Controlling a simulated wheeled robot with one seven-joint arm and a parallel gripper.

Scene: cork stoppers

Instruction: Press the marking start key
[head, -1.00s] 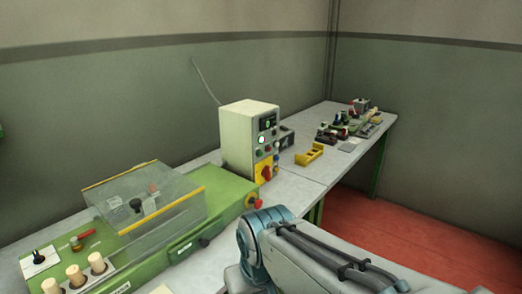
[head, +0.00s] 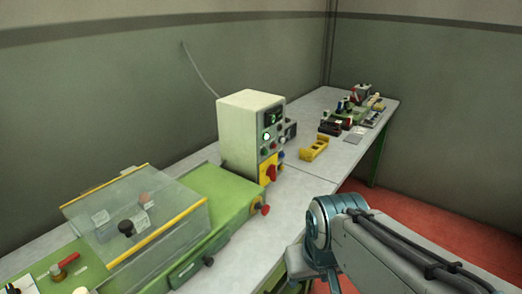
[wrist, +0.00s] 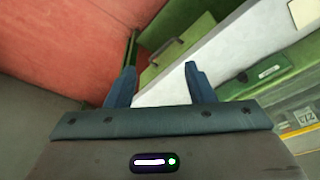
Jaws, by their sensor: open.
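A cream control box (head: 240,140) stands on the bench in the head view. Its front panel carries a small dark display, several small buttons and a red switch on a yellow plate (head: 270,172). A lit pale green-white button (head: 267,137) shows on the panel; key labels are too small to read. My gripper (wrist: 160,85) shows in the wrist view, its two blue fingers apart with nothing between them. It points toward the bench edge and red floor, away from the panel. In the head view my arm is at the lower right, and the gripper is out of frame.
A green machine (head: 200,200) with a clear, yellow-edged cover (head: 135,215) is left of the box. A red knob (head: 265,209) sticks out at its end. A yellow holder (head: 314,149) and several small tools lie farther back. Red floor (head: 420,215) is open at right.

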